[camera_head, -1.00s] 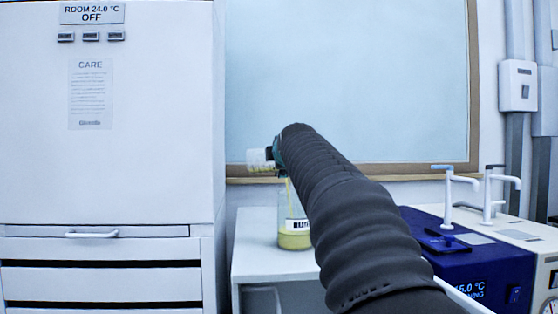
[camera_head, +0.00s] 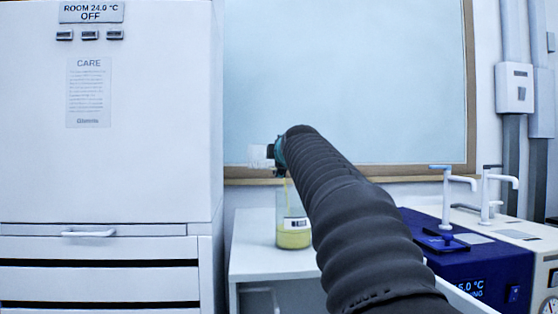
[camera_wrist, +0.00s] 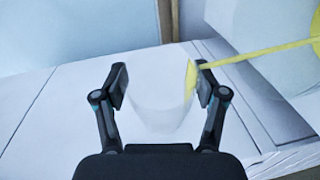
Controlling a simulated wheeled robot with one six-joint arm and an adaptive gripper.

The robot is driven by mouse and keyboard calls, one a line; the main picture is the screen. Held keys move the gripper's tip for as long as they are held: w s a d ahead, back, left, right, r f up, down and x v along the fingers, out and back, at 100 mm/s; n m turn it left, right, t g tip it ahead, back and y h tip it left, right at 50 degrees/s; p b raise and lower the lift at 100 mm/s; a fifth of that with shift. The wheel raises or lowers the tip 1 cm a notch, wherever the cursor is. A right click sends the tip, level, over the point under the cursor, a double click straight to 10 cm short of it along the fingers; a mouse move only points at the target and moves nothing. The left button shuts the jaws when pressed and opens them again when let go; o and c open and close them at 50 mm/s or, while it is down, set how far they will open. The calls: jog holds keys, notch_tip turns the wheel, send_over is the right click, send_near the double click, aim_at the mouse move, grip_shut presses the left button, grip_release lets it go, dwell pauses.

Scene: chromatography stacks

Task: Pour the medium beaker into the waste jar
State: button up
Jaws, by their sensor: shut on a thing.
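The medium beaker (camera_head: 259,156) is clear and lies tipped on its side above the waste jar. My gripper (camera_wrist: 158,80) is shut on the beaker (camera_wrist: 160,105), with one finger on each side of it. A little yellow liquid sits at the beaker's rim, and a thin yellow stream runs from it. The stream enters the jar's mouth. My arm hides part of the gripper in the head view.
The white bench (camera_head: 255,262) has bare room left of the jar. A tall white cabinet (camera_head: 110,150) stands at left. Blue (camera_head: 465,262) and cream (camera_head: 520,235) water baths stand at right. A framed board (camera_head: 350,85) hangs behind.

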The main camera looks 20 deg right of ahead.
jog(key=shift+d+m, duration=0.1)
jog(key=shift+m, duration=0.2)
jog(key=shift+r, duration=0.1)
jog(key=shift+r+p, duration=0.2)
jog(key=shift+p, duration=0.2)
jog(key=shift+w+a+n+g+p, duration=0.15)
jog(key=shift+a+n+g+p, duration=0.2)
jog(key=shift+n+p, duration=0.6)
jog(key=shift+w+a+r+n+g+p, duration=0.15)
jog(key=shift+a+r+n+g+p, duration=0.15)
jog(key=shift+r+n+p, duration=0.7)
jog(key=shift+w+a+f+n+g+h, duration=0.15)
jog(key=shift+f+n+g+h, duration=0.1)
jog(key=shift+n+h, duration=0.2)
